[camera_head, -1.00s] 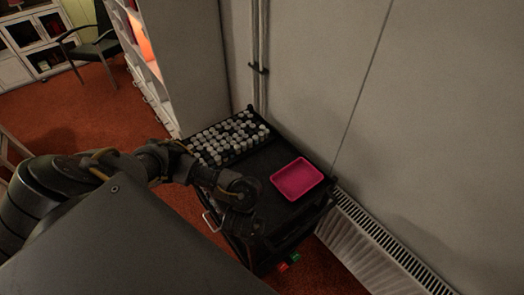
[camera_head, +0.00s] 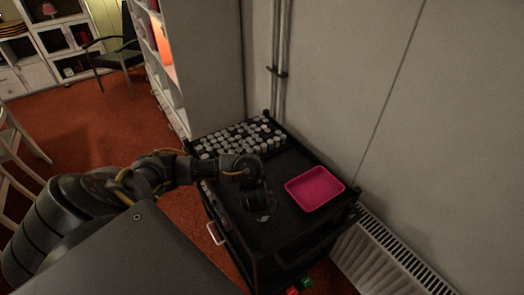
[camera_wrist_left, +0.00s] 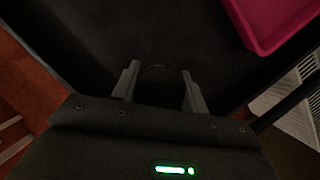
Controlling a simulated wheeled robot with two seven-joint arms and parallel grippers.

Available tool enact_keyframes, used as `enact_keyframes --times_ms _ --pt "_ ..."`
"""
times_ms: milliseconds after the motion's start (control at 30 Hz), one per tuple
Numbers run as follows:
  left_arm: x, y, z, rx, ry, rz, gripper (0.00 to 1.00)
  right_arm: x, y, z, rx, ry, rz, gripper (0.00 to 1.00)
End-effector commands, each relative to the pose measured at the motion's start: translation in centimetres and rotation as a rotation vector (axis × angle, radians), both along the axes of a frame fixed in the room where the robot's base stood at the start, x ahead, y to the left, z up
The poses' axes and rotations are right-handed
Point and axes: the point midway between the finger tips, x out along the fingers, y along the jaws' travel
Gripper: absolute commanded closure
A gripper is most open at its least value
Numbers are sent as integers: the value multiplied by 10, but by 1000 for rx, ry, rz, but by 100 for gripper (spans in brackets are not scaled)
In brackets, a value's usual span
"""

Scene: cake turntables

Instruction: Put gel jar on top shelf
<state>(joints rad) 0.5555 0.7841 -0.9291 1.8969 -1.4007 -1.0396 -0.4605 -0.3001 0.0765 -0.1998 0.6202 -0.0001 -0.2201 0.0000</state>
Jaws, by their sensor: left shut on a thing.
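My left gripper (camera_head: 262,214) is over the near left part of the black cart's top shelf (camera_head: 285,172). In the left wrist view, its two fingers (camera_wrist_left: 161,88) stand apart with a dark rounded thing (camera_wrist_left: 158,90) between them, apparently the gel jar. The thing is almost as dark as the shelf behind it, so its label and full shape cannot be made out. I cannot tell whether it touches the shelf. My right gripper is not in view.
A pink tray (camera_head: 315,188) lies on the cart right of the gripper. A rack of several white-capped bottles (camera_head: 240,138) fills the cart's far left end. A wall and radiator (camera_head: 385,252) bound the right. A white shelf unit (camera_head: 163,75) stands behind; red floor is open at left.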

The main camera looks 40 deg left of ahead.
Motion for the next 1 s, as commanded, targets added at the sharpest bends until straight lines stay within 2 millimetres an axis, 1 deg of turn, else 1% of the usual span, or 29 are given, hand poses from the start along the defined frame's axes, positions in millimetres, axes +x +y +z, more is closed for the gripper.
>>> enact_keyframes --times_ms 33,100,233,300,567,667,700,833,1000 --pt "2 2 -8 1 0 4 80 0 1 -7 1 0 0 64" --pt "6 5 -19 0 1 4 80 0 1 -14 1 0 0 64" --pt "5 4 -35 0 1 2 80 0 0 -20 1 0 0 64" --pt "6 4 -39 0 0 2 80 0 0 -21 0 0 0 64" --pt "6 4 -39 0 -1 1 80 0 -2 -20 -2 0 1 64" --pt "6 4 -42 0 -1 1 80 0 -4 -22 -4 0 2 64" --pt "6 4 -41 0 -1 1 52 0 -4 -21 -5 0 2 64" --pt "6 4 -40 0 -1 1 35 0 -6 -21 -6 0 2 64" --pt "6 4 -40 0 -1 1 34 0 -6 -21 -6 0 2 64"
